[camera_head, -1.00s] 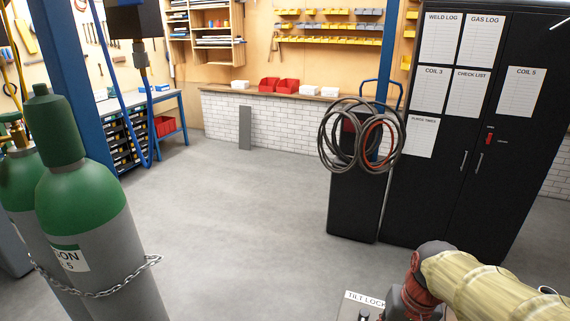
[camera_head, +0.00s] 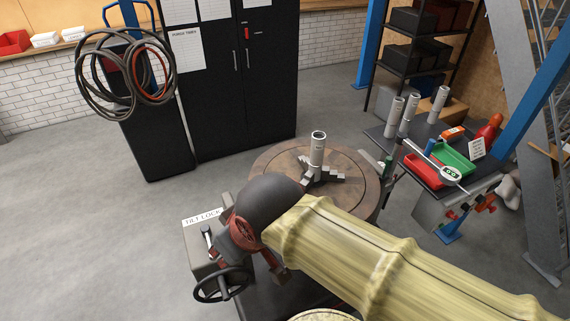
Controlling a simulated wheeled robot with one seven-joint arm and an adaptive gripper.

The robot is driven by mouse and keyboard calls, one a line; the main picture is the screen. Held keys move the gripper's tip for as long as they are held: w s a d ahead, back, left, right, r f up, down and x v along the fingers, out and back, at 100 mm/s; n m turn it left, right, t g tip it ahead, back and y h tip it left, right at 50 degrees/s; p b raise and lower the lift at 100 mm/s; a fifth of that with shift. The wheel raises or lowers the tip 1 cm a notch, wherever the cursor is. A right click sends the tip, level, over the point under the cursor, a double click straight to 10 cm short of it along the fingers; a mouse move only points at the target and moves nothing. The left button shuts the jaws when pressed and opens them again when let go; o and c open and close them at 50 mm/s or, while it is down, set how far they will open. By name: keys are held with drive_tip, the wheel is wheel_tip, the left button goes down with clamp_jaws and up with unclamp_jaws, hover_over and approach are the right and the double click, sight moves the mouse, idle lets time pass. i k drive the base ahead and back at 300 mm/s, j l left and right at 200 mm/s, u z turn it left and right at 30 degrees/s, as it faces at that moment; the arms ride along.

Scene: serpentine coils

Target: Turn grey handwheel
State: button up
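A handwheel with a dark rim and spokes (camera_head: 221,284) is on the front of a grey machine housing at the lower middle. The housing (camera_head: 197,262) carries a TILT LOCK label (camera_head: 202,217) and a small lever (camera_head: 208,239). My arm, in a pale yellow sleeve, comes in from the lower right. Its dark grey and red end, my gripper (camera_head: 246,237), appears just above and right of the handwheel. From this view I cannot tell whether it touches the wheel. The fingers are not clear, so their opening is uncertain.
A round brown turntable (camera_head: 268,162) with an upright metal tube (camera_head: 318,150) stands behind my arm. A workbench (camera_head: 427,177) with tubes and a green tray (camera_head: 455,160) is at right. Black cabinets (camera_head: 245,95) and hanging coils (camera_head: 120,75) are behind. Floor at left is clear.

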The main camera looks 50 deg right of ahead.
sight(223, 284)
drive_tip(key=z, duration=1.7)
drive_tip(key=k+j+z, duration=0.1)
drive_tip(key=k+j, duration=0.35)
drive_tip(key=k, duration=0.05)
